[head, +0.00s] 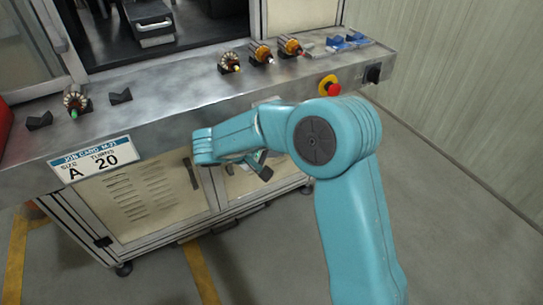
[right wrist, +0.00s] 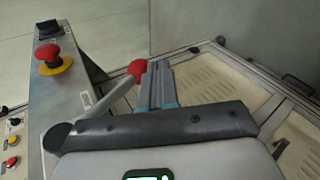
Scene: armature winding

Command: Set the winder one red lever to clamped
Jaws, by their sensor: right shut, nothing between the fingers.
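The red ball knob (right wrist: 137,68) of a lever shows in the right wrist view, at the end of a pale grey rod (right wrist: 108,100). The rod slants up to the right from a dark round pivot. My right gripper (right wrist: 159,66) is shut and empty, its grey fingers just right of the knob. I cannot tell whether they touch it. In the head view my teal right arm reaches across the front of the bench, and the lever cannot be made out there. My left gripper is not in view.
The metal bench (head: 190,95) holds several wound armatures (head: 229,62) and dark V-blocks (head: 120,96). A red emergency button (head: 329,86) and a black switch (head: 373,73) sit on its front right. A job card (head: 92,161) reads A, 20 turns. Cabinet doors (head: 137,200) are below.

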